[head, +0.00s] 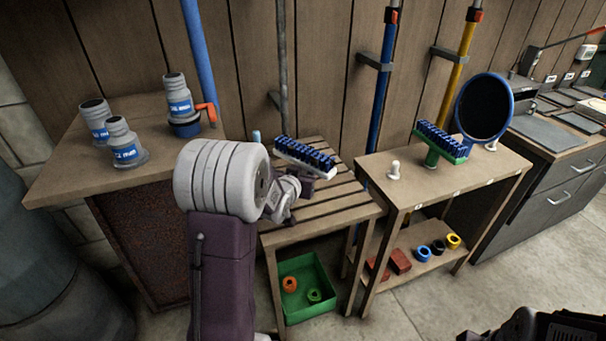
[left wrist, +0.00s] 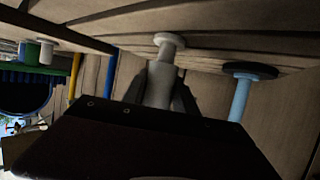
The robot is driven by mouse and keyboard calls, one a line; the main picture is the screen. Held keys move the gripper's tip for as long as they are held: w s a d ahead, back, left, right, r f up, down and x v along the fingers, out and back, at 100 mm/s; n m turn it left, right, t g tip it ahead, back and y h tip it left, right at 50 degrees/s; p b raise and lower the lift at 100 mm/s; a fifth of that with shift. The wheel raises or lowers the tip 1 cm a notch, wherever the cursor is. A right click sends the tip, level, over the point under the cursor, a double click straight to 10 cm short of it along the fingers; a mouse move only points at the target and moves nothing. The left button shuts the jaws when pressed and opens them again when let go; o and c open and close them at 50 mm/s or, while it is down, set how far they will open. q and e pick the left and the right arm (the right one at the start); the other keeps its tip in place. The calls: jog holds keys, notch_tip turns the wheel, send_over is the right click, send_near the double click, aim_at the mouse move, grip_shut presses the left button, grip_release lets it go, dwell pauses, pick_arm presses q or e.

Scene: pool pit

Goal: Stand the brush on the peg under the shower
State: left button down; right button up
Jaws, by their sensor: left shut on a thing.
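The brush with a white back and blue bristles (head: 305,157) is bristles-up over the slatted table (head: 335,206). My left gripper (head: 304,186) is shut on its stem just under the back. The left wrist view, upside down, shows the fingers around a pale stem (left wrist: 160,84) with a white flange (left wrist: 170,39) at the tabletop. I cannot tell whether stem and flange are one piece. A light blue peg (head: 256,137) stands left of the brush; its dark base (left wrist: 250,70) shows in the wrist view. A bare white peg (head: 394,170) stands on the right table.
A green-backed brush (head: 443,143) and a round dark mirror (head: 484,107) stand on the right table (head: 418,185). A green crate (head: 307,277) is below. A dark part of my right arm (head: 560,325) shows lower right.

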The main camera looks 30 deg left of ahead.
pick_arm(q)
jog(key=shift+f+b, duration=0.55)
jog(key=shift+f, duration=0.1)
jog(key=shift+f, duration=0.2)
jog(key=shift+f+b, duration=0.25)
jog(key=shift+b, duration=0.15)
jog(key=shift+c, duration=2.1)
grip_release()
jog(key=shift+s, duration=0.1)
